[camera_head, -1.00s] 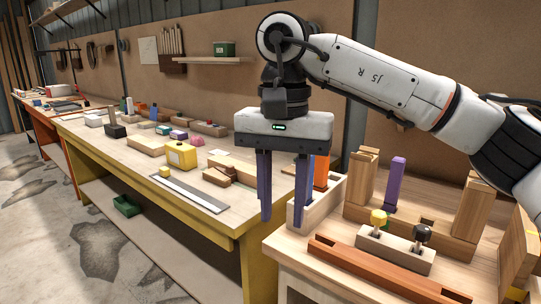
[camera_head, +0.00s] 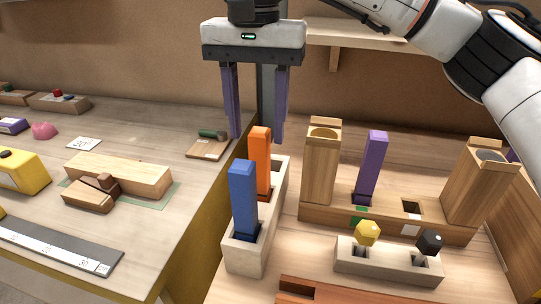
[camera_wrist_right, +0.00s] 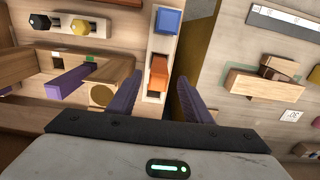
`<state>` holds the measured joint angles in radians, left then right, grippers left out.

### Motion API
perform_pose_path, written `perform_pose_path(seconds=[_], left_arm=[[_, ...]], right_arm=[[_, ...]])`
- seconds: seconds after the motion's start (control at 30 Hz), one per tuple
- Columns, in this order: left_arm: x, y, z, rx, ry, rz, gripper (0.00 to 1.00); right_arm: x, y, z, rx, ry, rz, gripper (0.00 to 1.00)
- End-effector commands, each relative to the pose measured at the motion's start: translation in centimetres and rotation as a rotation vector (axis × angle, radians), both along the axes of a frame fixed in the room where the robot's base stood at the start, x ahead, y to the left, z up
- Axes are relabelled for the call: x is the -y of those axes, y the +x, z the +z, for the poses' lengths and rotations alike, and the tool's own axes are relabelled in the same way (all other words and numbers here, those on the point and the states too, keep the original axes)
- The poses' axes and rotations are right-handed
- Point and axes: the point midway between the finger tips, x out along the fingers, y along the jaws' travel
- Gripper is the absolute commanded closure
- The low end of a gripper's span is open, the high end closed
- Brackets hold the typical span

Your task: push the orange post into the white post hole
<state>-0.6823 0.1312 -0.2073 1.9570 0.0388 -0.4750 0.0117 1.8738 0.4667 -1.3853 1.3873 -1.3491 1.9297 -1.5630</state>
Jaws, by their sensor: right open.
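The orange post (camera_head: 260,165) stands upright beside the blue post (camera_head: 243,195) in a pale wooden holder (camera_head: 247,262). My right gripper (camera_head: 257,138) is open and empty, pointing down over the holder. In the right wrist view the orange post (camera_wrist_right: 158,74) shows between its two purple fingers (camera_wrist_right: 160,84), without clear contact. The hole with a white mark (camera_head: 411,208) is empty, in the wooden base (camera_head: 335,213) to the right of the purple post (camera_head: 371,167). My left gripper is not in view.
Two wooden blocks, a left one (camera_head: 322,160) and a tilted right one (camera_head: 478,180), stand at the base's ends. A low block with yellow and black knobs (camera_head: 385,262) lies in front. A reddish-brown bar (camera_head: 345,292) lies nearer. Another table with several items is at left.

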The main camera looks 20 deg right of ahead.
Motion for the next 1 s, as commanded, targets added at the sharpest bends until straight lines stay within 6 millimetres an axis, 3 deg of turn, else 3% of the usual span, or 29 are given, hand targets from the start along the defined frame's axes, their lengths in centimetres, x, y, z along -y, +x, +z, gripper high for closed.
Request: perform_pose_path(seconds=[0.3, 0.57, 0.8, 1.0], left_arm=[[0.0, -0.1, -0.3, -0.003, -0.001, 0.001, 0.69], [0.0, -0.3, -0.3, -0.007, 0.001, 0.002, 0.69], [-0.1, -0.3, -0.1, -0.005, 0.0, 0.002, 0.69], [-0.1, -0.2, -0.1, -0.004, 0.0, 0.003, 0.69]], right_arm=[[0.0, -0.1, -4.0, -0.002, -0.001, 0.0, 0.55], [0.1, -0.2, -6.2, -0.001, -0.002, -0.002, 0.55], [0.0, -0.4, -9.6, -0.001, 0.0, -0.001, 0.55], [0.0, -0.4, -10.3, 0.0, 0.0, -0.002, 0.55]])
